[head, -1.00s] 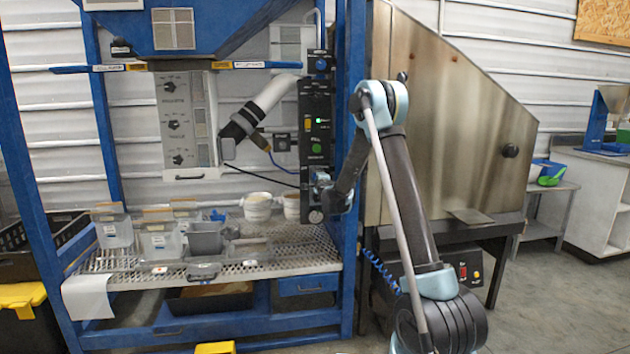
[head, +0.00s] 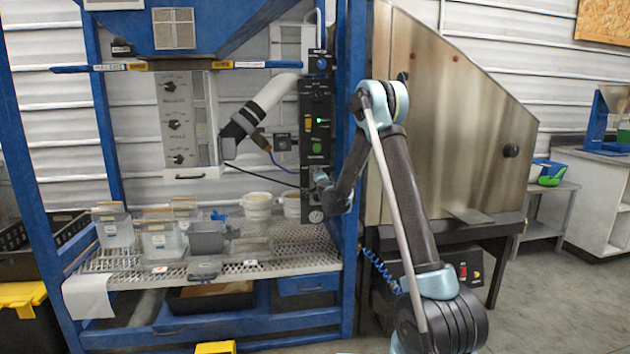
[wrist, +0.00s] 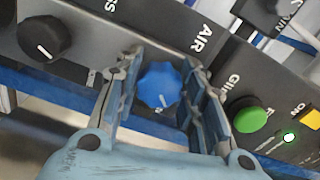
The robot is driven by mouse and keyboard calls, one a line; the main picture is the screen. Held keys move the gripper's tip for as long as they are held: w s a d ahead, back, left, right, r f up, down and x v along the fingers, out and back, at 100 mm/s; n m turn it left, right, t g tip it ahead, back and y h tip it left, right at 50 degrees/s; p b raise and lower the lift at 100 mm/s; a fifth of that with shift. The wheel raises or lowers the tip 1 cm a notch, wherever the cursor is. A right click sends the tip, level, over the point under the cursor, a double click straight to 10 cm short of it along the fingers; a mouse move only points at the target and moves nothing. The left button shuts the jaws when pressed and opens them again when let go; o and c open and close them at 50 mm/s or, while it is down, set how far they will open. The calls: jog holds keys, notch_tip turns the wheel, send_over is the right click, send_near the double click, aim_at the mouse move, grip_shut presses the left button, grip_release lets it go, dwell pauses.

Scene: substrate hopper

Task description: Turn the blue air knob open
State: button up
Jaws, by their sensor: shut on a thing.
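The blue air knob (wrist: 158,85) is a lobed knob on the dark control panel (wrist: 232,75), below the printed word AIR in the wrist view. My gripper (wrist: 160,88) has one finger on each side of it and is shut on it.
In the wrist view a black knob (wrist: 44,38) lies to the left, and a green button (wrist: 249,115) and a lit green lamp (wrist: 289,137) to the right. A blue frame post (head: 350,120) stands close beside my arm. Tubs stand on the mesh shelf (head: 290,262).

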jog(key=o, duration=1.1)
jog(key=shift+w+f, duration=0.1)
jog(key=v, duration=1.2)
